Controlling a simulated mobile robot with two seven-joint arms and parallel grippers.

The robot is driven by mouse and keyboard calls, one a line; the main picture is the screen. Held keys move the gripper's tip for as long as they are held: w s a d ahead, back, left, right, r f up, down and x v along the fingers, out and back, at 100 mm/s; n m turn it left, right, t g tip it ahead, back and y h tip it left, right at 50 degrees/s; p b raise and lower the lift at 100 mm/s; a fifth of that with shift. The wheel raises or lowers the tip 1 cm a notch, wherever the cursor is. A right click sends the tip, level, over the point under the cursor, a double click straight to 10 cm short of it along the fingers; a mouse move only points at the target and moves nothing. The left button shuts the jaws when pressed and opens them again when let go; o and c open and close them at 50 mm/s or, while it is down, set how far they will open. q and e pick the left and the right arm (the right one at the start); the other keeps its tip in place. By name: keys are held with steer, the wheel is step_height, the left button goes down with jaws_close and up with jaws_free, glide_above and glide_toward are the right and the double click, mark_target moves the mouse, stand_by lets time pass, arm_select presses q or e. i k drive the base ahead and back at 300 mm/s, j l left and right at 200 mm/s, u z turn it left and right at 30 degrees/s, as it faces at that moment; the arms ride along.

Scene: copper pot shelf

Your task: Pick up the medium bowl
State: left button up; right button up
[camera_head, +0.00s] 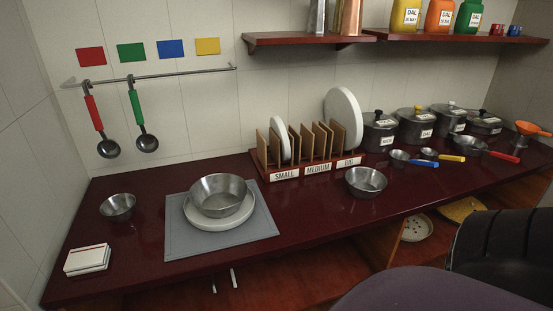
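Three steel bowls stand on the dark red counter (330,222). The largest-looking bowl (220,196) sits on a white plate (218,222) on a grey mat (190,249). A middle-sized bowl (366,182), which looks like the medium one, stands upright and empty right of the mat, in front of the plate rack. The smallest-looking bowl (118,207) stands at the left. Neither of my grippers shows in the head view.
A plate rack (312,168) labelled SMALL, MEDIUM and BIG holds white plates behind the bowls. Lidded pots (380,135) and coloured-handled ladles (452,157) stand at the right. Napkins (87,260) lie front left. Dark rounded shapes cover the bottom right.

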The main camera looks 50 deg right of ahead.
mark_target(365, 183)
steer(key=z, duration=2.15)
